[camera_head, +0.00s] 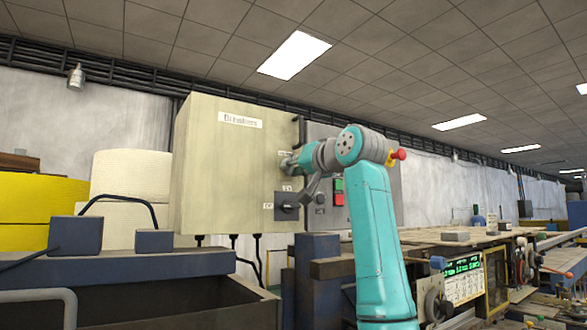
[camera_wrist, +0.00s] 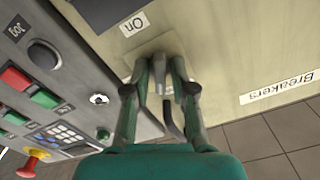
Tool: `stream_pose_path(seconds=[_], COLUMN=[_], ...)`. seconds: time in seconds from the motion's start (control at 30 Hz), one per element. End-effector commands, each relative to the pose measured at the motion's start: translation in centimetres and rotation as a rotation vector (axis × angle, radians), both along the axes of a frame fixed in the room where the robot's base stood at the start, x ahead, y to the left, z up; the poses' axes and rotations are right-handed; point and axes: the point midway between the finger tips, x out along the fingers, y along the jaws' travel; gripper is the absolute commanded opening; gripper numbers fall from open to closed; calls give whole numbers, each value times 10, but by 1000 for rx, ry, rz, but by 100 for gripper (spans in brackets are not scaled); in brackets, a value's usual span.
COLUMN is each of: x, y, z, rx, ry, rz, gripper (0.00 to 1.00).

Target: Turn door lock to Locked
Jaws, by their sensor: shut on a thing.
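The door lock (camera_head: 284,154) sits near the right edge of the beige cabinet door, and its handle is mostly covered by my gripper (camera_head: 290,164). In the wrist view, my gripper (camera_wrist: 168,68) has its two fingers closed on the lock, in front of its pale backing plate (camera_wrist: 139,66). The lock's markings are hidden or too small to read, so I cannot tell its setting. The cabinet door (camera_head: 215,165) is closed and carries a "Breakers" label, which also shows in the wrist view (camera_wrist: 281,87).
A dark rotary switch (camera_head: 287,205) is on the door below the lock. A grey control panel with red and green buttons (camera_head: 338,192) stands to the right, with a red knob (camera_wrist: 27,167) in the wrist view. Dark blue machinery (camera_head: 140,262) lies below the cabinet.

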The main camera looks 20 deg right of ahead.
Motion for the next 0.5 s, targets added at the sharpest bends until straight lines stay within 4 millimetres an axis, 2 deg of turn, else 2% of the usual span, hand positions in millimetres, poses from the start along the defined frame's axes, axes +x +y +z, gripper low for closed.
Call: stream_pose_path(seconds=[0.2, 0.5], x=[1, 1], y=[0, 0], z=[-1, -1], rx=[-179, -357], ry=[-56, -114], rz=[0, 0], gripper=[0, 0])
